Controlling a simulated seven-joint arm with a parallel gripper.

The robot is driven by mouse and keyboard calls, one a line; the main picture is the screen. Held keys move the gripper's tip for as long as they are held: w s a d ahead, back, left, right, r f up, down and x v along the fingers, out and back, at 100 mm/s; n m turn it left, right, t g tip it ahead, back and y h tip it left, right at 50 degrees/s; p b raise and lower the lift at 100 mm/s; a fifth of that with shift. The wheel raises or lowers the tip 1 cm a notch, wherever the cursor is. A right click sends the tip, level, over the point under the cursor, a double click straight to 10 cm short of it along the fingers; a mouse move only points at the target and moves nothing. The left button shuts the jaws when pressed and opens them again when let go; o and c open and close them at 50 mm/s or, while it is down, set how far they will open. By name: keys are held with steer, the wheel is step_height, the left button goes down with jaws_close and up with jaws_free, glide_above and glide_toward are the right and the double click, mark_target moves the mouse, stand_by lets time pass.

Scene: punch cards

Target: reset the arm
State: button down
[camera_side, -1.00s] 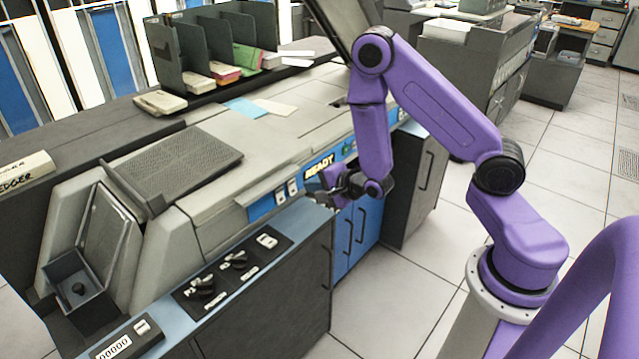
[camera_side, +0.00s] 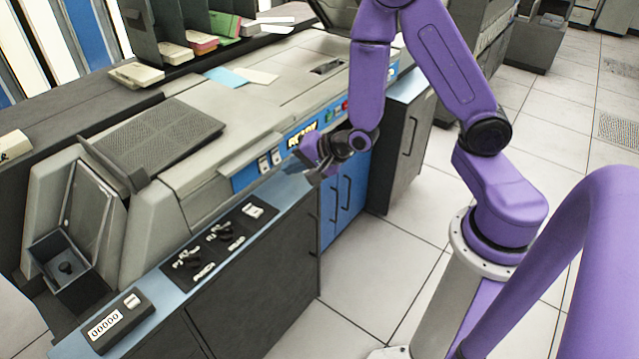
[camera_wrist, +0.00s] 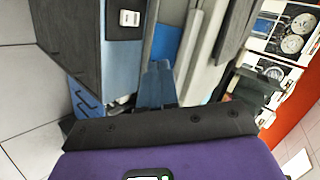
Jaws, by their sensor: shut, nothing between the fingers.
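My purple arm ends in a dark gripper (camera_side: 308,158) in the side view. The gripper is shut and empty. It hangs in front of the grey machine's blue front panel, near the "READY" label, and above the right part of the blue ledge (camera_side: 277,190). In the wrist view the blue fingers (camera_wrist: 156,84) are together, with nothing seen between them. The wrist view shows the ledge and a white switch beyond the fingers, turned sideways.
The grey card machine (camera_side: 265,92) fills the left and middle. A black switch panel (camera_side: 218,240) and a counter box (camera_side: 118,322) reading 00000 sit on the ledge. A divided rack of card stacks (camera_side: 190,35) stands behind.

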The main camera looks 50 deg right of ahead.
steer(key=s+a+r+n+g+y, duration=0.1)
steer(key=s+a+r+n+g, duration=0.25)
steer(key=s+n, duration=0.35)
steer(key=s+a+r+n+g+y, duration=0.1)
steer(key=s+a+r+n+g, duration=0.2)
steer(key=s+n, duration=0.35)
steer(key=s+d+r+n+g+h, duration=0.1)
steer(key=s+d+r+n+h, duration=0.1)
steer(key=s+n, duration=0.4)
steer(key=s+d+r+n+g+h, duration=0.1)
steer(key=s+d+r+n+g, duration=0.1)
steer(key=s+n, duration=0.4)
steer(key=shift+s+d+r+h, duration=0.4)
steer(key=shift+s+d+r, duration=0.15)
steer(key=shift+s+r, duration=0.2)
